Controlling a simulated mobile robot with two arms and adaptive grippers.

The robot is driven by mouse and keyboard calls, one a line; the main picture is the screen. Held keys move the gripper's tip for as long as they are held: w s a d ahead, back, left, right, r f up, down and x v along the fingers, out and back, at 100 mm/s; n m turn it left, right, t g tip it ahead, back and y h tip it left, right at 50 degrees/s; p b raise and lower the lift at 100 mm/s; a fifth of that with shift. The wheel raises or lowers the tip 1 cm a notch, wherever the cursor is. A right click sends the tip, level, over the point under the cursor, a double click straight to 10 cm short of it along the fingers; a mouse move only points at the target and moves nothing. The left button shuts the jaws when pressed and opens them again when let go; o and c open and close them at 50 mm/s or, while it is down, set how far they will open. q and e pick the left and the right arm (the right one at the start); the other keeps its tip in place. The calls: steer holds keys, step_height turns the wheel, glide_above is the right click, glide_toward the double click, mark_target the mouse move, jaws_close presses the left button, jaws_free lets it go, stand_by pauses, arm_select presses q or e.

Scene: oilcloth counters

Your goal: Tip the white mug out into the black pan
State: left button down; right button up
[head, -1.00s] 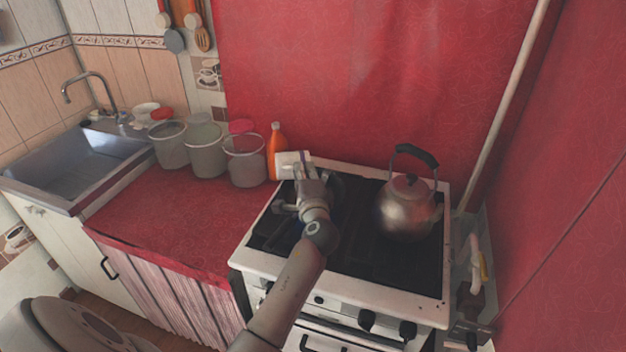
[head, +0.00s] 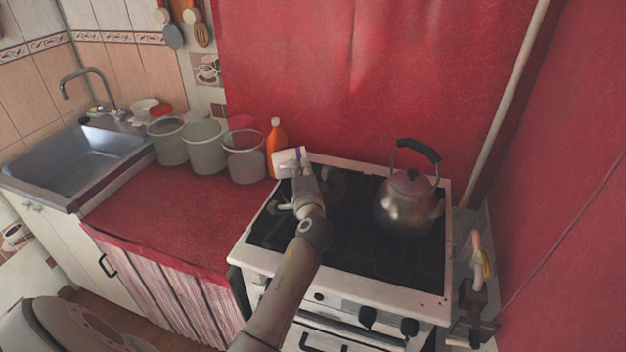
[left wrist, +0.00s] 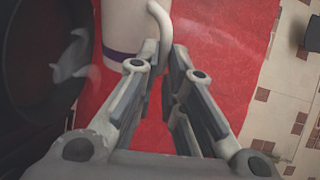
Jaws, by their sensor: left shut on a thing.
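The white mug (head: 288,157) with a purple band is held up at the back left of the stove, tilted. In the left wrist view the mug (left wrist: 128,22) is cut by the top edge, and its handle lies between my fingers. My left gripper (head: 300,176) is shut on the mug; it also shows in the wrist view (left wrist: 158,66). The black pan (head: 336,187) is on the stove, mostly hidden behind my arm. In the wrist view the pan (left wrist: 28,105) is left of the mug, with a pale shape over it that I cannot identify. My right gripper is out of view.
A metal kettle (head: 405,203) stands on the right of the stove (head: 365,270). An orange bottle (head: 276,146) stands just behind the mug. Several grey pots (head: 244,160) line the back of the red counter (head: 165,215), whose front is clear. A sink (head: 75,160) is far left.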

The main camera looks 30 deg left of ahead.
mark_target(281, 166)
arm_select(q)
steer(key=s+a+n, duration=0.1)
steer(key=n, duration=0.1)
steer(key=s+a+r+n+b, duration=0.1)
steer(key=n, duration=0.2)
steer(key=s+a+n+b, duration=0.1)
steer(key=n, duration=0.1)
steer(key=shift+s+a+r, duration=0.1)
steer(key=shift+a+r, duration=0.15)
steer(key=shift+a, duration=0.05)
steer(key=s+a+n, duration=0.5)
steer(key=n, duration=0.4)
steer(key=shift+s+a+r+n, duration=0.15)
steer(key=shift+a+r+n, duration=0.05)
steer(key=shift+a+n, duration=0.15)
